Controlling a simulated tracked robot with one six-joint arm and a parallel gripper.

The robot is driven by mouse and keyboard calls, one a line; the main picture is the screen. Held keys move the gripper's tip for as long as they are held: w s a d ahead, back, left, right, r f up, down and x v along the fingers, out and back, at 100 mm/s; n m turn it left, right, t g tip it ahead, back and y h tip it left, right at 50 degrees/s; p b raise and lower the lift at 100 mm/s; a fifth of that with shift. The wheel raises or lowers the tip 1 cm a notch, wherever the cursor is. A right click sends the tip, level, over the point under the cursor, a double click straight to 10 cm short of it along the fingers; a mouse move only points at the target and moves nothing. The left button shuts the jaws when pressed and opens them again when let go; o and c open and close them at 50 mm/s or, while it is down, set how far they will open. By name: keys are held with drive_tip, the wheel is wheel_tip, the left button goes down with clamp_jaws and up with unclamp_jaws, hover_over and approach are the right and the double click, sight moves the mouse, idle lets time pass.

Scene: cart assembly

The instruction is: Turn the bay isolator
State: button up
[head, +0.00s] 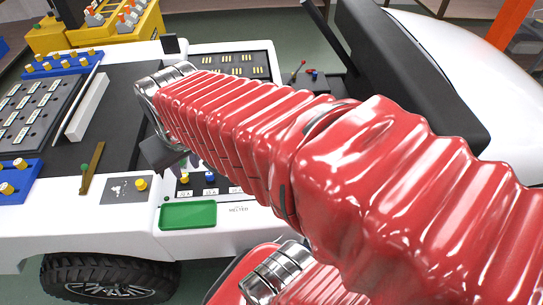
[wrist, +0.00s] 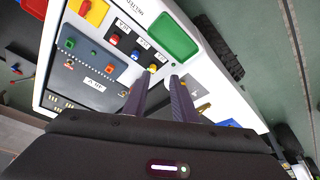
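A red rotary handle (wrist: 86,6) on a yellow plate (wrist: 97,12) shows at the top left of the wrist view, cut by the frame edge; it looks like the isolator, though I cannot read a label naming it. My gripper (wrist: 162,74) is over the white cart panel, its two dark fingers slightly apart with white panel showing between them and nothing held. The fingertips are close to the yellow knob, to the right and below the red handle. In the head view my red arm hides the handle and most of the gripper.
Red (wrist: 115,39), blue (wrist: 135,53) and yellow (wrist: 152,68) knobs sit in a row beside a green tray (wrist: 173,36). A grey panel (wrist: 84,62) with small coloured parts lies to the left. A brown lever (head: 91,181) stands on the cart at left.

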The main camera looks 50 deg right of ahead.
drive_tip(key=s+d+f+m+g, duration=0.1)
drive_tip(key=s+d+f+m, duration=0.1)
drive_tip(key=d+f, duration=0.3)
drive_tip(key=s+d+f+m+g, duration=0.1)
drive_tip(key=s+d+f+m, duration=0.1)
drive_tip(key=d+f, duration=0.4)
drive_tip(key=s+d+f+m+g+y, duration=0.1)
drive_tip(key=d+f, duration=0.4)
drive_tip(key=d, duration=0.7)
drive_tip(key=shift+s+f+m+g, duration=0.4)
drive_tip(key=shift+s+m, duration=0.2)
drive_tip(key=shift+m, duration=0.4)
drive_tip(key=shift+f, duration=0.1)
